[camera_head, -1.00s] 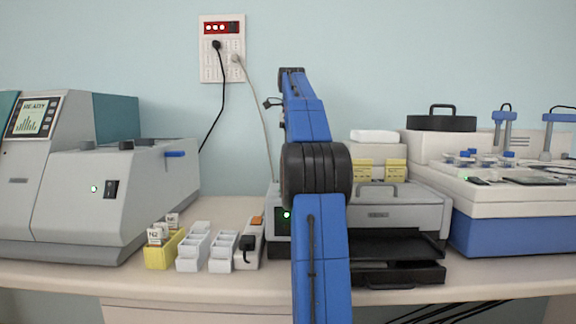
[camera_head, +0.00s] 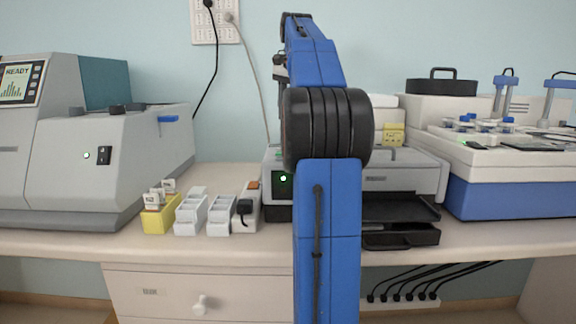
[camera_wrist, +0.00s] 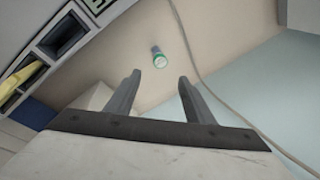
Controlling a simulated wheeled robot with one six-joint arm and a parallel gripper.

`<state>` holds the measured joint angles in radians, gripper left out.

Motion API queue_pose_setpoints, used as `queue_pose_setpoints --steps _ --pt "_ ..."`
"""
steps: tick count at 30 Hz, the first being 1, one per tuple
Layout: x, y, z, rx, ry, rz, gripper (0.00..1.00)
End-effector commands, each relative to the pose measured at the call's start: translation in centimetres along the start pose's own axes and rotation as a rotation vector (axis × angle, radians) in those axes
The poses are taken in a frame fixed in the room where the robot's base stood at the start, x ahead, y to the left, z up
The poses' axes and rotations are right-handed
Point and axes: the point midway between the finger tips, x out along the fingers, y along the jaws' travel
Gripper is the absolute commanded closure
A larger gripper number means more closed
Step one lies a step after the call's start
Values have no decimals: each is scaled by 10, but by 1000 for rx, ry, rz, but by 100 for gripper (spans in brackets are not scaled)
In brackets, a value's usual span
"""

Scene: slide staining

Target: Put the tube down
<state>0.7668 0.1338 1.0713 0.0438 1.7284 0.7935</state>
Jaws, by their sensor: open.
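In the wrist view my gripper (camera_wrist: 158,88) is open, with its two grey fingers apart and nothing between their tips. A small tube-like thing with a green rim and a pale top (camera_wrist: 159,58) is on the beige surface just beyond the fingertips, roughly in line with the gap and apart from both fingers. I cannot tell for sure whether it stands upright. In the head view my blue arm covers the middle of the scene, and the gripper and tube cannot be made out there.
A grey machine (camera_head: 115,165) stands at far left, a printer-like device (camera_head: 400,178) at right. A cable (camera_wrist: 200,62) runs beside the tube.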

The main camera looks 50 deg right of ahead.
Motion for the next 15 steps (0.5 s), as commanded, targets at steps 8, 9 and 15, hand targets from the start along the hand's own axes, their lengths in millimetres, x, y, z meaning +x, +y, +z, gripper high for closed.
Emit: queue_pose_setpoints --steps 8,9,15 --pt "-10 9 7 -401 54 -53 52" --pt "-11 10 8 -458 63 -59 52" --pt "-16 16 12 -737 114 -80 52"
